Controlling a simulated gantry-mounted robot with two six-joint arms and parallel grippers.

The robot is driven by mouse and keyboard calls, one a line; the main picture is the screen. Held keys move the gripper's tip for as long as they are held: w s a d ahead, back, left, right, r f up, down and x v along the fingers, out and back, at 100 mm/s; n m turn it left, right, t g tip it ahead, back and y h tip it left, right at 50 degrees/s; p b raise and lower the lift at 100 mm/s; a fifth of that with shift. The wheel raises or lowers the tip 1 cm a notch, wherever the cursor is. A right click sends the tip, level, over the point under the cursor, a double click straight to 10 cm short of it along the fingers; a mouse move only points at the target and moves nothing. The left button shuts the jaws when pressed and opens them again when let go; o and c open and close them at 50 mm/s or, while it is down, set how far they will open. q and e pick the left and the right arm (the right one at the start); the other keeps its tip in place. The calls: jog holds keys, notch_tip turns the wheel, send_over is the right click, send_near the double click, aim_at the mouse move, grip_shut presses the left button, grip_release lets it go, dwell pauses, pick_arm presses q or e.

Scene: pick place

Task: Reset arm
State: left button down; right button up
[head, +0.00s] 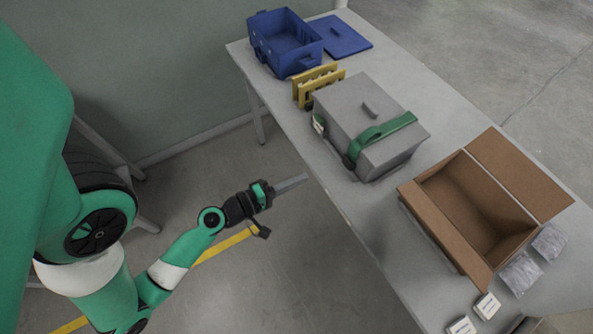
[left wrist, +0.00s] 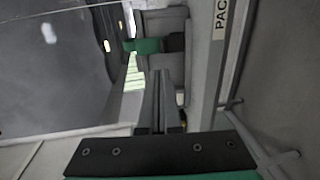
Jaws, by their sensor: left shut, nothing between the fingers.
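My left gripper (head: 291,184) is shut and empty. It is held in the air off the table's near edge, over the floor, apart from all objects. In the left wrist view its fingers (left wrist: 158,100) lie together, pointing away from the wrist. My left arm comes in from the left in the head view. My right gripper is in neither view.
The table (head: 380,220) holds an open blue crate (head: 262,57), a blue lid (head: 344,38), yellow pieces (head: 305,88), a grey box (head: 345,103) with a green strap (head: 385,131), an open cardboard box (head: 440,235), plastic bags (head: 520,272) and small white boxes (head: 487,306).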

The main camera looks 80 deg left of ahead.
pick_arm(q)
jog(key=shift+s+d+r, duration=0.15)
jog(key=shift+s, duration=0.25)
jog(key=shift+w, duration=0.1)
